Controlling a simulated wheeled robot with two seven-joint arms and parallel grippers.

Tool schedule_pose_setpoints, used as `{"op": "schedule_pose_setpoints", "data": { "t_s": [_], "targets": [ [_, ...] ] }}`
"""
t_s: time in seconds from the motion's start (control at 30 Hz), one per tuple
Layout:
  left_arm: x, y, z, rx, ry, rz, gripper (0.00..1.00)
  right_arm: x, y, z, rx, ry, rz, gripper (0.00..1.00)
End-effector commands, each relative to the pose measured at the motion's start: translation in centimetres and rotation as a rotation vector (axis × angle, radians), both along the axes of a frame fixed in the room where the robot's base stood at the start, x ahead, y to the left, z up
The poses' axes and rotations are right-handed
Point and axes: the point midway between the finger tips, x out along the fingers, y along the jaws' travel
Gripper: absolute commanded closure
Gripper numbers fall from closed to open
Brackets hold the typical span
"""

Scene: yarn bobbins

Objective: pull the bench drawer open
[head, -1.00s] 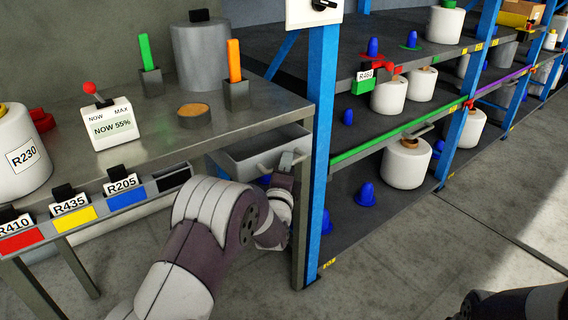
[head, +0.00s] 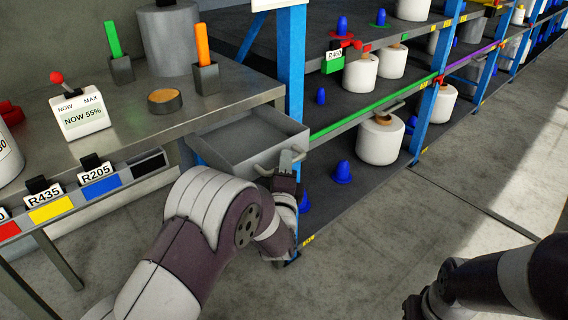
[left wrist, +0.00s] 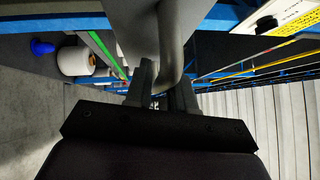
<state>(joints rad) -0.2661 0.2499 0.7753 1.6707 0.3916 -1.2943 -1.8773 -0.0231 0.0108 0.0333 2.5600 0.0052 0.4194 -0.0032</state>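The grey bench drawer (head: 232,155) stands partly pulled out under the right end of the metal bench (head: 215,104), and its inside shows, looking empty. Its bar handle (head: 292,158) is on the front face. My left gripper (head: 284,178) is at the handle. In the left wrist view the handle (left wrist: 171,45) runs down between the two fingers of the left gripper (left wrist: 161,92), which look closed around it. My right gripper (head: 416,306) hangs at the lower right, dark and apart from everything; its fingers are not clear.
A blue rack post (head: 291,60) stands close behind the drawer's right side. Rack shelves hold white bobbins (head: 380,140) and blue cones (head: 342,172). On the bench are a lever gauge (head: 80,115) and a wooden disc (head: 165,100). Open floor (head: 400,225) lies at right.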

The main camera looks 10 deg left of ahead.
Motion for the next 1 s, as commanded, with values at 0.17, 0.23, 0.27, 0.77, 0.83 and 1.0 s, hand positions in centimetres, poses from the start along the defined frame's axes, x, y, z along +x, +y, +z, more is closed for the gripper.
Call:
{"op": "schedule_pose_setpoints", "data": {
  "t_s": [0.17,0.23,0.27,0.77,0.83,1.0],
  "targets": [
    [0.0,0.0,0.0,0.0,0.0,0.0,0.61,0.0,0.0,0.0,0.0,0.0,0.0,0.57],
    [0.0,0.0,0.0,0.0,0.0,0.0,0.61,0.0,0.0,0.0,0.0,0.0,0.0,0.57],
    [0.0,0.0,0.0,0.0,0.0,0.0,0.61,0.0,0.0,0.0,0.0,0.0,0.0,0.57],
    [-9.9,-1.2,-1.3,0.001,0.002,-0.004,0.61,0.0,0.0,1.4,0.0,0.0,0.0,0.57],
    [-11.1,-1.3,-1.5,0.001,0.002,-0.003,0.61,0.0,0.0,1.5,0.0,0.0,0.0,0.57],
    [-12.5,-1.4,-1.8,0.001,0.001,-0.001,0.61,0.0,0.0,1.6,0.0,0.0,0.0,0.57]
  ]
}}
